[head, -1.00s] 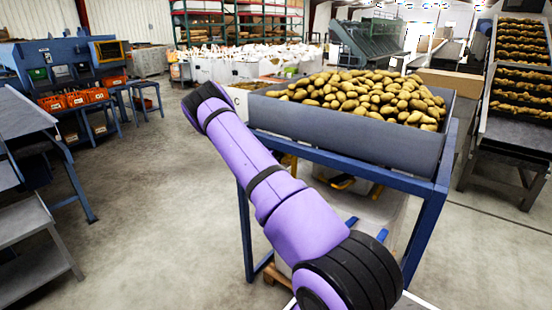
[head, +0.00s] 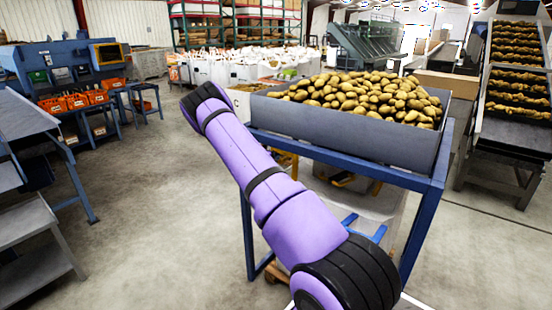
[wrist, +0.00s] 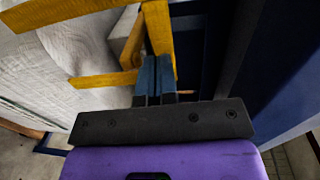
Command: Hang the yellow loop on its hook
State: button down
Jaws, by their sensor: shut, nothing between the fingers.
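Yellow strap-like bands, which may be parts of the yellow loop (wrist: 160,32), show at the top of the wrist view. One band runs upright just beyond my fingertips; others run to the left, across a pale surface. My gripper (wrist: 153,62) has its blue fingers together and empty. The fingertips overlap the upright yellow band in the picture; I cannot tell whether they touch it. I cannot make out the hook.
A hopper (head: 345,142) full of potatoes stands on a blue frame (head: 428,215) beside my arm. In the wrist view, a dark blue upright is close on the right of the fingers. Grey shelving (head: 30,220) stands at the left. The concrete floor between is clear.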

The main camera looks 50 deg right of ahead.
jog(key=a, duration=1)
jog(key=shift+s+r, duration=0.3)
